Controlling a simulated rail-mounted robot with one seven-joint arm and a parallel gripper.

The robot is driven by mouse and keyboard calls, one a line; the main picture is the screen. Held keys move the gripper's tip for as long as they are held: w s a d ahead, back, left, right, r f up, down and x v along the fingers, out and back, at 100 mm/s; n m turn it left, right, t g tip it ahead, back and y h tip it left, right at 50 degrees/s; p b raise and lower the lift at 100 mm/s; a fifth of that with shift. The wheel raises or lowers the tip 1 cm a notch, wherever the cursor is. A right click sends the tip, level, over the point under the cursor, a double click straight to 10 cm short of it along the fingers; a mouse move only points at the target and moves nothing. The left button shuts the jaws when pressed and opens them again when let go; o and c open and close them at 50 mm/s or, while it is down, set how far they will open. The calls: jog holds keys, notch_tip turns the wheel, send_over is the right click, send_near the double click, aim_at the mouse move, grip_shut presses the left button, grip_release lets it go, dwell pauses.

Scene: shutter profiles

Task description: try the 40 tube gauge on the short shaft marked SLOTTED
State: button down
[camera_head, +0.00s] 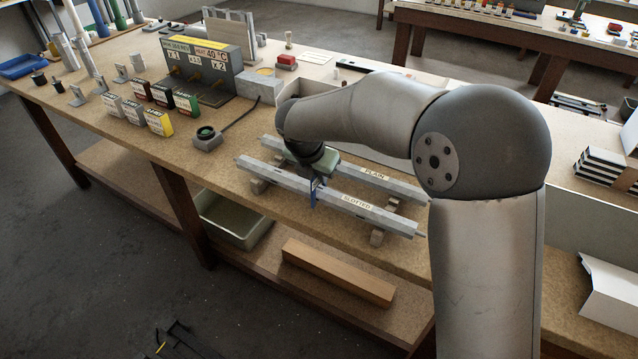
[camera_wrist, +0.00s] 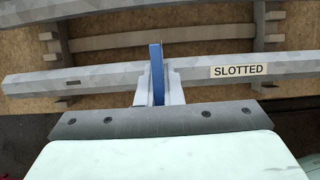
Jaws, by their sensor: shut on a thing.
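The shaft marked SLOTTED (camera_head: 381,215) is a long grey faceted bar at the bench's front edge, in front of a similar bar marked PLAIN (camera_head: 397,188). In the wrist view the SLOTTED shaft (camera_wrist: 110,77) runs across the picture, with its label right of centre and a small dark slot near its left end. My gripper (camera_wrist: 157,96) is shut on a thin blue gauge (camera_wrist: 156,62), seen nearly edge-on. The gauge (camera_head: 314,194) crosses the SLOTTED shaft left of its label. I cannot tell whether it touches the shaft, and no number on it is readable.
Wooden supports (camera_head: 377,237) hold the bars. Left of them are a small grey box with a dark round top (camera_head: 207,138), several labelled coloured boxes (camera_head: 159,122) and a grey panel marked x1 to x2 (camera_head: 205,68). A pale bin (camera_head: 232,222) stands below on the shelf.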

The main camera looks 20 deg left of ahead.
jog(key=shift+r+p, duration=4)
jog(key=shift+r, duration=0.65)
